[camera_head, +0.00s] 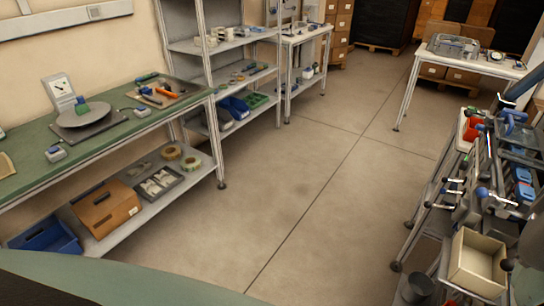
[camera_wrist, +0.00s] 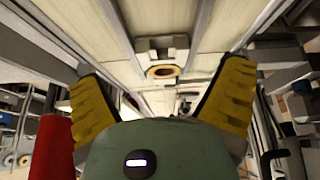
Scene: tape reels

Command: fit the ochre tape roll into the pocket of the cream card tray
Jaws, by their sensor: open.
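My gripper (camera_wrist: 162,78) shows in the wrist view as two wide-apart yellow ribbed fingers; it is open with nothing between them. Past the fingers, a small ochre ring (camera_wrist: 162,72) shows against pale panels; I cannot tell whether it is the tape roll. In the head view, a tan-ochre roll (camera_head: 171,152) lies on the lower shelf of the green bench at the left, beside a paler greenish roll (camera_head: 191,163). A cream open box (camera_head: 477,262) stands at the lower right; I cannot tell whether it is the card tray, and no pocket is clear. My gripper is not visible in the head view.
The green bench (camera_head: 110,125) holds a round plate and tools. Its lower shelf also has a brown box (camera_head: 106,207), a blue bin (camera_head: 43,234) and a grey tray (camera_head: 155,183). A crowded rack stands at the right. The middle floor (camera_head: 310,190) is clear.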

